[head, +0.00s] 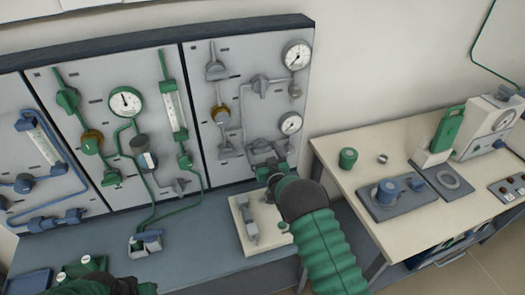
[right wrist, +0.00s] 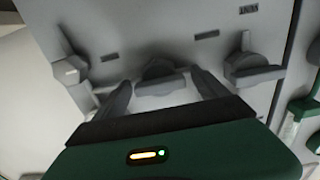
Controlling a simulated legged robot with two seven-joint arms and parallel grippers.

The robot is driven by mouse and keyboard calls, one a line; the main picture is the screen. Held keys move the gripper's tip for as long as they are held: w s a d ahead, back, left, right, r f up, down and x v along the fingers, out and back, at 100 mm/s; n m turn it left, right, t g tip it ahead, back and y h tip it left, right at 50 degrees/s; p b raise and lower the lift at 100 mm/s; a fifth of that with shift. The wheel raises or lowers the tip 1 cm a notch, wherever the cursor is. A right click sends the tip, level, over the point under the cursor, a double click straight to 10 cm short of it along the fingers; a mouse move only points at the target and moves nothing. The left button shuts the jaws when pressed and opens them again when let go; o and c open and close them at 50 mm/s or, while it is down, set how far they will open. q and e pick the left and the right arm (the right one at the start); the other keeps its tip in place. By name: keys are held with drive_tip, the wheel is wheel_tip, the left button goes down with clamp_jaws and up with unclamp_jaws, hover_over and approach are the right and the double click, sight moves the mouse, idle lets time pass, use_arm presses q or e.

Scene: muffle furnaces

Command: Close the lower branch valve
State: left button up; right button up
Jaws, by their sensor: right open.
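The right grey panel carries grey piping with an upper branch valve (head: 261,86) and a lower grey valve (head: 262,147), which seems to be the lower branch valve. My right gripper (head: 268,171) is at the panel's lower part and partly hides the fittings there. In the right wrist view, my open right gripper (right wrist: 162,88) has its fingers on either side of a grey valve knob (right wrist: 159,71). I cannot tell whether they touch it. My left gripper (head: 122,287) shows only in part at the bottom left edge; its jaws are not clear.
Another grey valve (head: 226,150) sits left of the gripper, and it shows at the right in the wrist view (right wrist: 250,70). Gauges (head: 290,123) are close above. A cream tray (head: 238,210) lies on the bench below. A cream table (head: 400,225) with equipment stands right.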

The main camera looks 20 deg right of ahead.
drive_tip(key=shift+c, duration=0.4)
drive_tip(key=c, duration=1.3)
